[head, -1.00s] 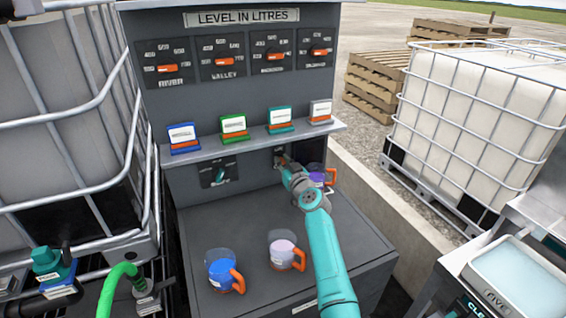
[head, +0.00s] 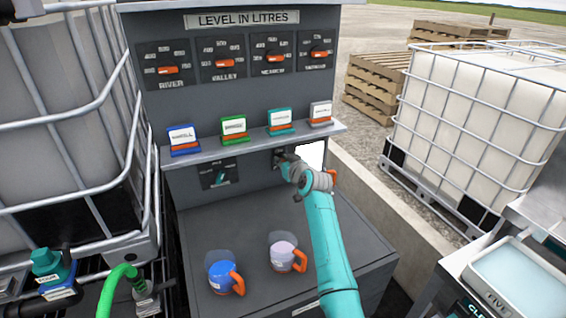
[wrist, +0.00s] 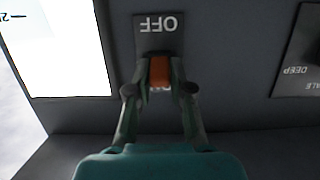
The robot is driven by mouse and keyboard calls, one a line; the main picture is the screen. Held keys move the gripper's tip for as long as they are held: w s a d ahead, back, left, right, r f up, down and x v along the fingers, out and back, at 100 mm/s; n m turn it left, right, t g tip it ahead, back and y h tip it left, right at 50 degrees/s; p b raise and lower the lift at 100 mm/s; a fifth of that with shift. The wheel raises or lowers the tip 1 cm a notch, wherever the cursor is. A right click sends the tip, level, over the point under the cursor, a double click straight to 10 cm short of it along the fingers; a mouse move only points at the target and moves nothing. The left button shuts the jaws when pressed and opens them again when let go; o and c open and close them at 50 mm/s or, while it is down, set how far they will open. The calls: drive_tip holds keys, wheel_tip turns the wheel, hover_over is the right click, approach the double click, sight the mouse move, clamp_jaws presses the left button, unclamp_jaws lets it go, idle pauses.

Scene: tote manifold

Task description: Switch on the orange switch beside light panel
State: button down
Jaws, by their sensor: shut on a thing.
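The orange switch (wrist: 160,70) sits on a plate lettered OFF (wrist: 158,24) in the wrist view, which looks upside down. My gripper (wrist: 159,82) has its two fingers closed on the sides of the switch. More lettering below the switch is mostly hidden by it and the fingers. The light panel (wrist: 72,48) beside the plate glows bright white. In the head view the light panel (head: 311,154) also shines white, right of my gripper (head: 281,156), under the shelf. My gripper hides the switch there.
A shelf (head: 218,145) with several coloured card holders runs above. A blue mug (head: 222,272) and a pale lilac mug (head: 283,252) stand on the grey ledge (head: 215,222). A dial (head: 219,174) is left of my gripper.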

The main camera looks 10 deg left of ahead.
drive_tip(key=shift+a, duration=0.1)
drive_tip(key=c, duration=1)
unclamp_jaws()
drive_tip(key=shift+c, duration=0.2)
drive_tip(key=shift+s, duration=0.1)
drive_tip(key=v, duration=1.2)
